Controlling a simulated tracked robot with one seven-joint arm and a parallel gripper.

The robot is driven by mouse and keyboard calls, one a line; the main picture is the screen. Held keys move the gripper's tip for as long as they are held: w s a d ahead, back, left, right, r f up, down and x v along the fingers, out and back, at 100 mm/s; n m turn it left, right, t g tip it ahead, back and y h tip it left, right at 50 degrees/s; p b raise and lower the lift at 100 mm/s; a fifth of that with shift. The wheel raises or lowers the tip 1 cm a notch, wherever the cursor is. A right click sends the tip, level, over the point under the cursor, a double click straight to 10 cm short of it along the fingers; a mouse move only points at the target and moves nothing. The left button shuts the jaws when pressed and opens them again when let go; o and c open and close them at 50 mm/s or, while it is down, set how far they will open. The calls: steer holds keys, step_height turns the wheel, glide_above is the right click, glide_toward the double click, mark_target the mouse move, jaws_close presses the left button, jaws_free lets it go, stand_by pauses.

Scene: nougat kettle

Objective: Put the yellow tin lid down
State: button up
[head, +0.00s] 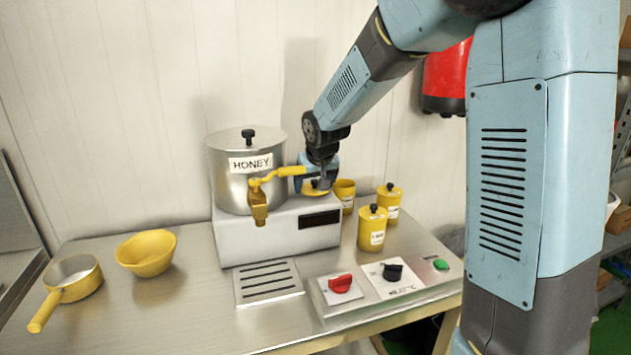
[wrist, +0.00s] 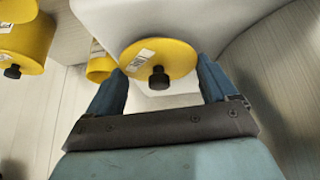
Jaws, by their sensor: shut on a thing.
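The yellow tin lid (wrist: 176,55), a round disc with a pale label and a black knob (wrist: 159,77), is between the two fingers of my gripper (wrist: 160,66) in the wrist view. My gripper (head: 318,184) is shut on the lid.
Two lidded yellow tins (head: 371,232) (head: 390,202) stand to the right. The honey kettle (head: 230,180) with its yellow tap handle (head: 290,171) is close on the left. A control panel (head: 375,285) lies in front. A bowl (head: 146,253) and a pan (head: 72,280) stand at left.

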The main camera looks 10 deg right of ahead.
steer(key=shift+f, duration=0.15)
steer(key=o, duration=0.8)
steer(key=shift+s, duration=0.1)
steer(key=shift+f, duration=0.1)
steer(key=shift+r, duration=0.35)
steer(key=a+v, duration=0.1)
steer(key=v, duration=1.2)
steer(key=s+d, duration=0.5)
steer(key=s, duration=0.4)
steer(key=s+d+f+m, duration=0.1)
steer(key=s+d, duration=0.4)
steer(key=s, duration=0.4)
steer(key=s+d+m, duration=0.1)
steer(key=s+d, duration=0.4)
steer(key=s, duration=0.4)
steer(key=shift+f+h, duration=0.2)
steer(key=shift+h, duration=0.2)
